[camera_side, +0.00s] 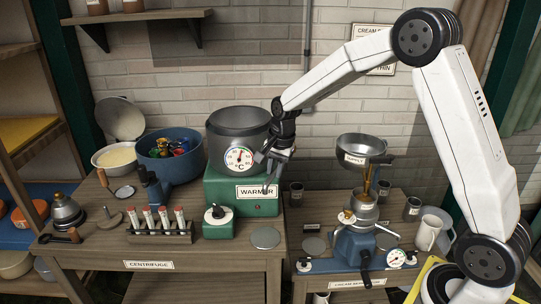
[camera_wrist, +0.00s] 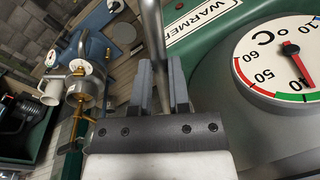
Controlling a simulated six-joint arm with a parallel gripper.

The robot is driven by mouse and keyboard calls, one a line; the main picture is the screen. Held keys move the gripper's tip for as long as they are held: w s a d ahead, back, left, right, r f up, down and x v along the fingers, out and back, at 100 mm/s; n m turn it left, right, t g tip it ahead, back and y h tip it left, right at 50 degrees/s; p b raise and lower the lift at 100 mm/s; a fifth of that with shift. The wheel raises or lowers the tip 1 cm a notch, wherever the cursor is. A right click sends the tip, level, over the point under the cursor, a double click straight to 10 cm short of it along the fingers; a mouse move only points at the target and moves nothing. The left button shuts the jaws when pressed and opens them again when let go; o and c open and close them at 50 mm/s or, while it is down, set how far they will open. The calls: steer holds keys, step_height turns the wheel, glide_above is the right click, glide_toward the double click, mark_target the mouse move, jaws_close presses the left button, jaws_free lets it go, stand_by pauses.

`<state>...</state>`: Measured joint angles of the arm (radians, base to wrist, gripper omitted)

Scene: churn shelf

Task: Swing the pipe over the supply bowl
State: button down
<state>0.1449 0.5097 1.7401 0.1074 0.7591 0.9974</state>
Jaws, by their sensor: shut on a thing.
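My gripper (camera_side: 271,160) is at the front right of the warmer's grey pot, beside its dial. In the wrist view my gripper (camera_wrist: 163,82) has its two fingers closed on a grey metal pipe (camera_wrist: 153,35), which runs up out of the picture past the warmer's label. In the side view the pipe is mostly hidden by the fingers. The supply bowl (camera_side: 361,148) is a round metal bowl on top of the blue separator, to the right of my gripper and apart from it. The warmer (camera_side: 224,187) has a green base; its dial (camera_wrist: 290,58) fills the right of the wrist view.
A blue tub (camera_side: 168,168) with coloured items stands left of the warmer. A rack of red-capped tubes (camera_side: 162,232) stands in front. Dark cups (camera_side: 296,194) and a white jug (camera_side: 428,232) stand around the separator. A gap separates the two tables.

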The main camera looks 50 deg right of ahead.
steer(key=s+d+n+g+y, duration=0.1)
steer(key=s+d+n, duration=0.9)
steer(key=d+n, duration=0.3)
steer(key=w+d+n+g, duration=0.2)
steer(key=w+d+n, duration=0.7)
steer(key=d+n, duration=0.5)
steer(key=shift+w+d+h, duration=0.25)
steer(key=shift+d+h, duration=0.1)
steer(key=shift+h, duration=0.05)
stand_by(0.6)
